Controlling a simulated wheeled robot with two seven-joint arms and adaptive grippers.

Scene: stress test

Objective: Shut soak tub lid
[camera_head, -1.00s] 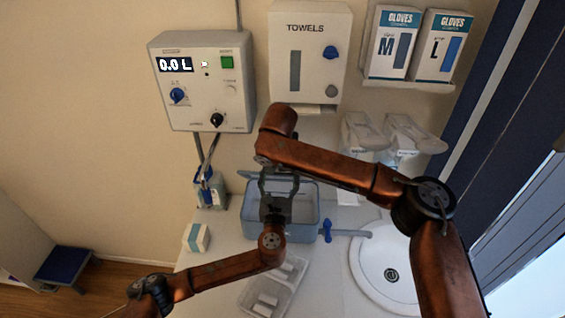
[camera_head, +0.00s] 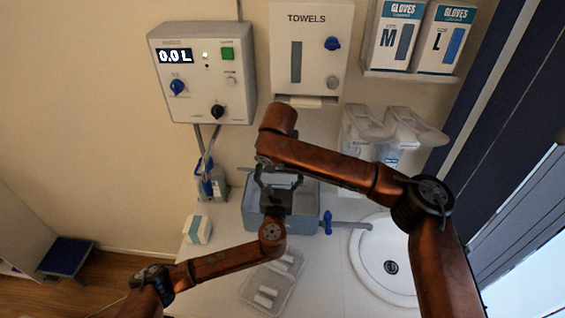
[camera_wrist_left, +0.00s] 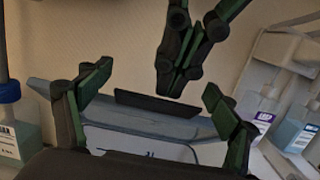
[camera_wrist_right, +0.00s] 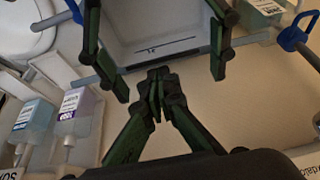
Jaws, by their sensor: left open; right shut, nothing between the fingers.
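The soak tub (camera_head: 306,215) is a blue-grey box on the counter, left of the sink. Its lid is raised at the back and shows tilted in the left wrist view (camera_wrist_left: 185,128), with a dark strip along its upper edge. The tub's pale inside shows in the right wrist view (camera_wrist_right: 150,28). My left gripper (camera_head: 277,178) is open over the tub, its fingers spread before the lid in the left wrist view. My right gripper (camera_wrist_right: 156,82) is shut and empty by the tub's back; my right arm partly hides it in the head view.
A blue-handled tap (camera_head: 328,222) is beside the tub, with the sink (camera_head: 372,245) at right. A clear tray (camera_head: 255,287) lies in front. A small box (camera_head: 198,229) and a blue-topped bottle (camera_head: 212,187) stand left. Dispenser bottles (camera_head: 391,155) stand behind.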

